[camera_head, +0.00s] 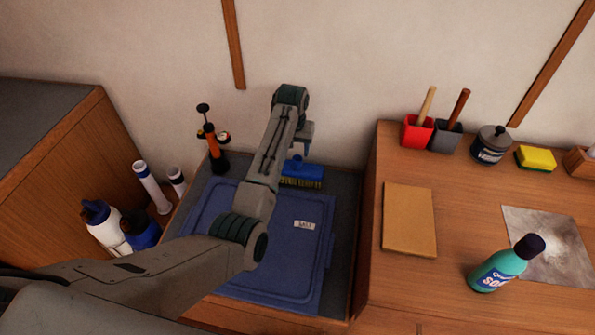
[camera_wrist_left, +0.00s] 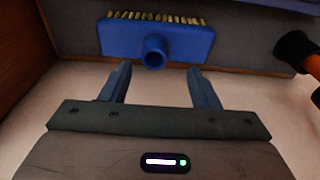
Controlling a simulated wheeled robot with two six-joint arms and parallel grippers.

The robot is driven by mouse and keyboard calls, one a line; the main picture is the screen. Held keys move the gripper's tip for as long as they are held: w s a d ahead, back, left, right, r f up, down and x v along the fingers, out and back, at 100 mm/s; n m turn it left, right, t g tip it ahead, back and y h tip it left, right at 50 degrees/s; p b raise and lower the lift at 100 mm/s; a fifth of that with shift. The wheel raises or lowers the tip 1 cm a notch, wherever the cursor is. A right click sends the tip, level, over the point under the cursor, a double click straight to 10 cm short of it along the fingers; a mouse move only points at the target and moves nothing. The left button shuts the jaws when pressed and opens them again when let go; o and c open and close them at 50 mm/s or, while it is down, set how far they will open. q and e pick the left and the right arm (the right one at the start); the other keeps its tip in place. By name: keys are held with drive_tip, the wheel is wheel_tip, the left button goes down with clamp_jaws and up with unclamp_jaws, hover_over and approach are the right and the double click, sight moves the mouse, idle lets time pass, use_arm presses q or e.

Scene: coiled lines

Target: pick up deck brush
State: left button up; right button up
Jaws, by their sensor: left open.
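The deck brush has a blue head with yellow bristles (camera_head: 303,183). It lies at the back of the dark surface, behind a blue lid-like panel, close to the wall. My left arm reaches over the panel, and my left gripper (camera_head: 302,146) is just above and behind the brush. In the left wrist view, the brush (camera_wrist_left: 185,43) lies just beyond the fingertips, its round blue socket facing the gripper. My left gripper (camera_wrist_left: 159,70) is open and empty there, one finger on each side of the socket. My right gripper is not in view.
An orange and black pump-like tool (camera_head: 213,146) stands left of the brush. The blue panel (camera_head: 290,262) with a white label fills the middle. A higher wooden cabinet with a tan board (camera_head: 408,218) and a teal bottle (camera_head: 497,270) borders the right. Several bottles stand left.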

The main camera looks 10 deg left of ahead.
sight(297, 159)
use_arm(q)
drive_tip(key=shift+w+f, duration=0.1)
drive_tip(key=shift+f, duration=0.3)
drive_tip(key=f, duration=0.4)
drive_tip(key=shift+w+d+f+p, duration=0.2)
drive_tip(key=shift+d+p, duration=0.15)
drive_tip(key=shift+d, duration=0.05)
drive_tip(key=shift+w+f, duration=0.1)
drive_tip(key=shift+f, duration=0.3)
drive_tip(key=shift+c, duration=0.3)
drive_tip(key=shift+r, duration=0.1)
clamp_jaws()
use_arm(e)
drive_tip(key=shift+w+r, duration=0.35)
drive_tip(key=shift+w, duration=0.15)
